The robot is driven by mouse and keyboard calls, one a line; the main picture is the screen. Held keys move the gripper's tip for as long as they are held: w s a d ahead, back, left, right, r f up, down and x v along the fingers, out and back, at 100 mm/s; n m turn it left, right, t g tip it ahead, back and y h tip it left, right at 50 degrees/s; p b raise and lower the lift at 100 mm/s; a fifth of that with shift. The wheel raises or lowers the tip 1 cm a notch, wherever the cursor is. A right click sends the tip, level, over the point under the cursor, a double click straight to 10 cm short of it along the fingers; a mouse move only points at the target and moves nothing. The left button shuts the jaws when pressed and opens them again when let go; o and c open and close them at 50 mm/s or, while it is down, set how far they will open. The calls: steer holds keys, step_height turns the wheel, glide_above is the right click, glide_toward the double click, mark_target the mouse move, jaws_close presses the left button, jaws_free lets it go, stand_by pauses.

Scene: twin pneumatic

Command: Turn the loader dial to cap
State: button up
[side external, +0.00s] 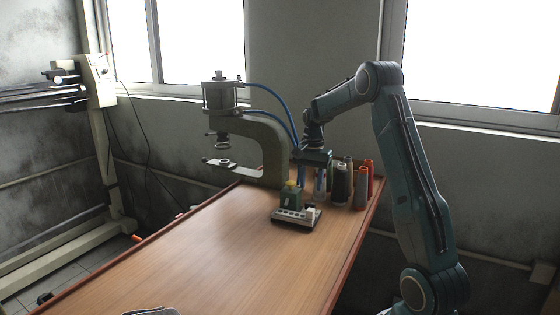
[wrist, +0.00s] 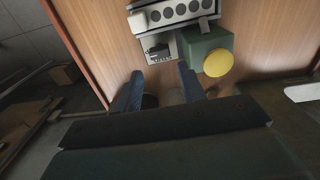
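A pale plate with a dark curved mark and small print (wrist: 159,48) lies just beyond my fingertips in the wrist view; it may be the loader dial, but its setting is unreadable. Beside it is a green box (wrist: 207,43) with a yellow button (wrist: 217,62); the box also shows in the side view (side external: 290,197). My gripper (wrist: 160,74) is open, its two blue fingers apart, with nothing clearly held between them. In the side view my gripper (side external: 311,181) points down behind the green box, close to the thread spools. No touch on the dial is visible.
A pale strip with several dark round holes (wrist: 174,12) sits beyond the plate. A press with a curved arm (side external: 272,143) and blue hoses stands left of my gripper. Several thread spools (side external: 362,187) crowd its right. The wooden table (side external: 215,255) is clear in front.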

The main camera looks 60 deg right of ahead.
step_height(320, 180, up, 7)
stand_by(0.3)
steer(key=shift+a, duration=0.1)
steer(key=s+a+r+n+t+h, duration=0.15)
steer(key=a+r+n, duration=0.25)
steer(key=a, duration=0.6)
steer(key=s+a+r+n+t+y, duration=0.15)
steer(key=a+r+n, duration=0.25)
steer(key=a, duration=0.6)
steer(key=s+a+f+n+t, duration=0.2)
steer(key=s+a+f+n, duration=0.2)
steer(key=s+a+n, duration=0.5)
steer(key=s+a, duration=0.6)
steer(key=shift+t, duration=0.3)
steer(key=shift+c, duration=0.4)
